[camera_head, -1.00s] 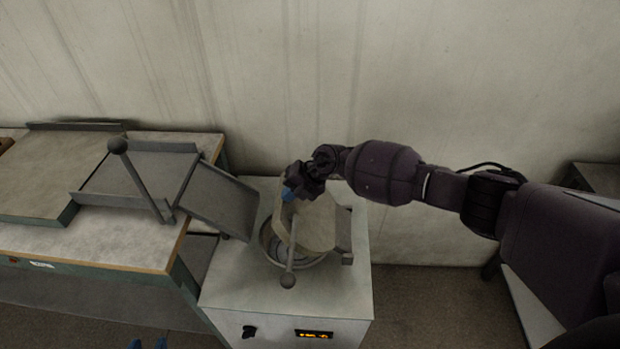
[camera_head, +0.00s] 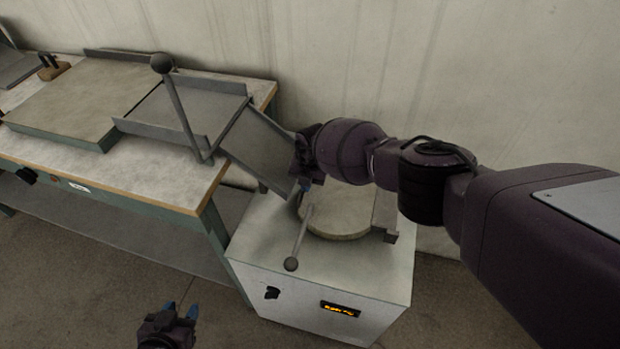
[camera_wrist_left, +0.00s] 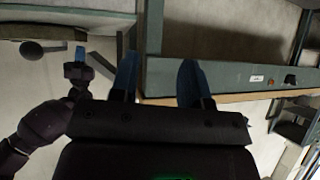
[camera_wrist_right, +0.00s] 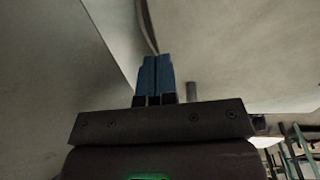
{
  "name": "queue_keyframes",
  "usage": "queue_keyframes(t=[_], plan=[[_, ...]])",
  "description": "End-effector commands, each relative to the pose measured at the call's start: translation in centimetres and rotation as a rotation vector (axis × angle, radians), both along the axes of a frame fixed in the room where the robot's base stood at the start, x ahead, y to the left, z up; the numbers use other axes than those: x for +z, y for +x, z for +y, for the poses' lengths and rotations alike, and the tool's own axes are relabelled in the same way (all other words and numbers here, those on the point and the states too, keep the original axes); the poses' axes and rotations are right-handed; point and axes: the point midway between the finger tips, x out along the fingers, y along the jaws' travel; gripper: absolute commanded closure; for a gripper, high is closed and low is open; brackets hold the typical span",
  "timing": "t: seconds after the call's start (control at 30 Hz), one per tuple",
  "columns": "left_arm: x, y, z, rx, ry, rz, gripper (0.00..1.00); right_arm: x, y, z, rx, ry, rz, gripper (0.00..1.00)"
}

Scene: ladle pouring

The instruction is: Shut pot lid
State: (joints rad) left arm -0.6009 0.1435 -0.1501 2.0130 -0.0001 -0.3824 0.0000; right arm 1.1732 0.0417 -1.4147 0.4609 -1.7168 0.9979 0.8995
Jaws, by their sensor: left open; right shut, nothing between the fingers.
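The pale round pot lid (camera_head: 345,215) lies about level over the pot on the white box-shaped unit (camera_head: 300,300) in the head view. The pot under it is hidden; I cannot tell if the lid is fully seated. A thin rod with a ball end (camera_head: 291,264) reaches from the lid's left side toward the front. My right gripper (camera_head: 304,187) is at the lid's back left edge, shut and empty; its blue fingers (camera_wrist_right: 155,75) are together in the right wrist view. My left gripper (camera_head: 180,311) is open and empty, low in front of the workbench; its fingers (camera_wrist_left: 157,80) are apart.
A sloped metal chute (camera_head: 260,150) runs from the workbench (camera_head: 140,185) down toward the lid's left. A tall ball-topped lever (camera_head: 162,63) stands on the bench. A bracket (camera_head: 388,215) sits right of the lid. The wall is close behind; the floor in front is free.

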Motion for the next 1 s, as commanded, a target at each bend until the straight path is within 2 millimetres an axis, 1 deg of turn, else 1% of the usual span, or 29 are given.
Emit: queue_keyframes(t=[0.03,0.3,0.87,1.0], plan=[[-0.3,0.1,0.0,-0.001,0.0,-0.001,0.57,-0.8,-0.1,0.1,0.001,0.0,0.004,1.0],[0.0,1.4,-0.3,-0.011,-0.001,-0.025,0.57,-1.9,0.0,0.2,0.0,0.001,0.001,1.0],[-0.6,0.9,-0.2,-0.01,0.002,-0.01,0.57,-2.5,-0.2,0.1,-0.001,0.001,0.004,1.0],[-0.2,1.0,-0.2,-0.01,0.002,-0.014,0.57,-1.9,0.0,-0.1,-0.002,0.001,0.002,1.0]])
